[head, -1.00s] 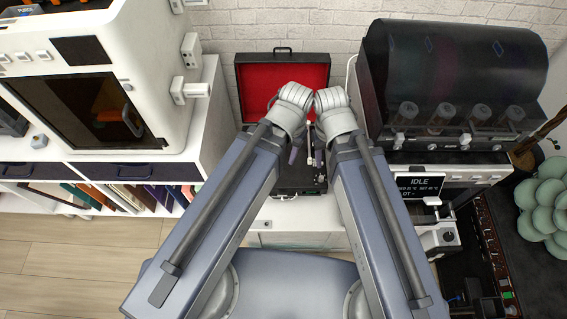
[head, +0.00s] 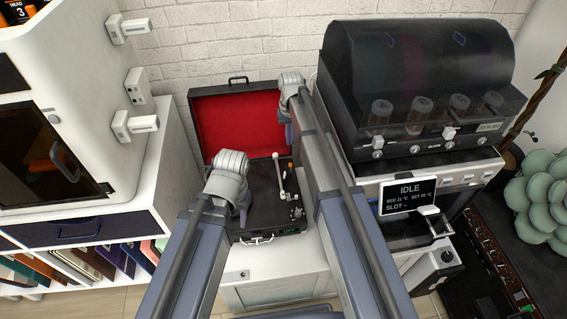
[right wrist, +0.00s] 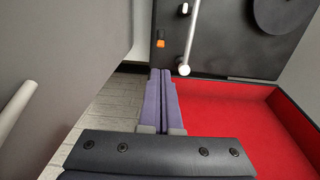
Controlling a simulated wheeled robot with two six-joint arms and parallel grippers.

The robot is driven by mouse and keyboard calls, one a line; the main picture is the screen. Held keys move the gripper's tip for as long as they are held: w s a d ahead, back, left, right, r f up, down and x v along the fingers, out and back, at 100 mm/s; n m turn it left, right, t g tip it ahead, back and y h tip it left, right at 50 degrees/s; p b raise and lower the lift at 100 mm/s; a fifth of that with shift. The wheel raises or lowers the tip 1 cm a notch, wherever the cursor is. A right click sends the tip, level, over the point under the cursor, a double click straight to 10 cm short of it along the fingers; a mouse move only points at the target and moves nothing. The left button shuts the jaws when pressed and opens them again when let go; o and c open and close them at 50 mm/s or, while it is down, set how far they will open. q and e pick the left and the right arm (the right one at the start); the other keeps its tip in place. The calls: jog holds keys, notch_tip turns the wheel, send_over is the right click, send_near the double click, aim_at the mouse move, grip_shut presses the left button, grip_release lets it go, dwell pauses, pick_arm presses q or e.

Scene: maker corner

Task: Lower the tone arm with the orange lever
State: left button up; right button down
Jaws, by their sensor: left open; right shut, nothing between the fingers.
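The record player is an open black case (head: 262,222) with a red-lined lid (head: 238,130). Its white tone arm (head: 279,172) runs along the right of the deck and also shows in the right wrist view (right wrist: 189,38). The small orange lever (right wrist: 160,44) stands beside the tone arm in the right wrist view; I cannot make it out clearly in the head view. My right gripper (right wrist: 160,72) is shut and empty, its tips near the lever and the tone arm's end, apart from both. My left gripper (head: 243,218) is open over the deck's left front; it hides part of the deck.
A black-hooded machine (head: 415,70) with a display reading IDLE (head: 408,193) stands close on the right. A white shelf unit (head: 175,160) with books and a white machine (head: 75,70) stand on the left. The white cabinet (head: 280,270) bears the player. Part of the record (right wrist: 285,12) shows.

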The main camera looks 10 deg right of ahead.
jog(key=shift+w, duration=0.1)
dwell(0.3)
notch_tip(320, 180, down, 10)
jog(key=b, duration=1)
jog(key=shift+s+t, duration=0.3)
jog(key=shift+t, duration=0.1)
jog(key=shift+s+r+t, duration=0.15)
jog(key=shift+s+t, duration=0.05)
jog(key=shift+t, duration=0.1)
